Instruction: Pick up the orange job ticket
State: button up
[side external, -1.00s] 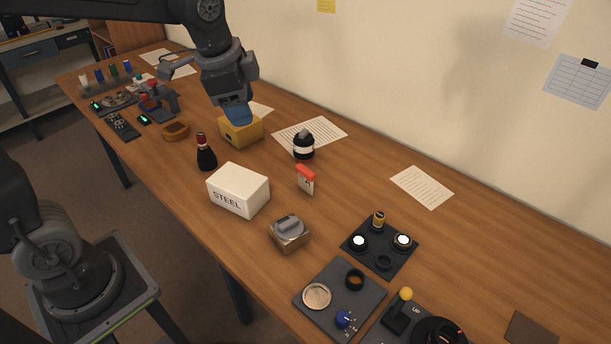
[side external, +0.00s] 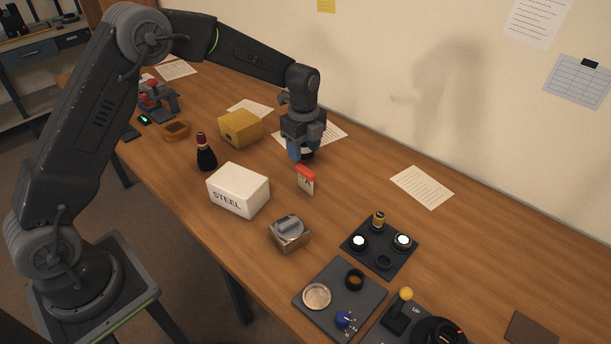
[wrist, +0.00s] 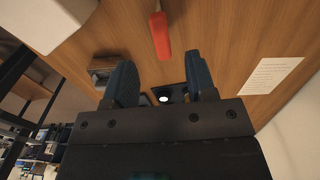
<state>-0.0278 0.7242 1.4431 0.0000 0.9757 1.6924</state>
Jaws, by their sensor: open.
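The orange job ticket (side external: 306,178) stands upright on the wooden table, a small pale card with an orange-red top and a dark mark on its face. In the wrist view its orange top (wrist: 160,36) shows at the upper middle, beyond the fingertips. My gripper (side external: 303,155) points down just behind the ticket, with its blue fingers apart. In the wrist view the two fingers (wrist: 161,78) are spread with nothing held between them.
A white STEEL box (side external: 238,190) stands left of the ticket, and a dark red-topped bottle (side external: 206,155) is beyond it. A yellow box (side external: 240,128) is behind left. Bare table lies to the ticket's right.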

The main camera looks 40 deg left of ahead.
aim_at(306, 169)
jog(key=f, duration=0.9)
jog(key=shift+d, duration=0.3)
grip_shut()
jog(key=shift+r, duration=0.1)
